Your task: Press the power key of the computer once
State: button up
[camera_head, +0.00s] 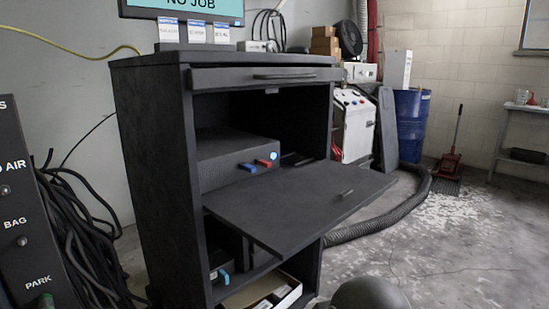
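The computer (225,158) is a dark box inside the black cabinet, on the shelf behind the folded-down flap. A small round light-blue lit spot (274,155) is at the upper right of its front; it looks like the power key. A red plug-like piece (264,163) and a blue one (248,167) stick out of the front just left of and below it. My gripper is not in view. A dark rounded shape at the bottom edge may be part of my arm.
The cabinet's flap (300,205) lies open, jutting forward below the computer. A closed drawer (265,77) is above. A monitor (185,8) reading "NO JOB" stands on top. A labelled panel (25,215) and black cables (85,240) are at left. A thick hose (385,220) lies right.

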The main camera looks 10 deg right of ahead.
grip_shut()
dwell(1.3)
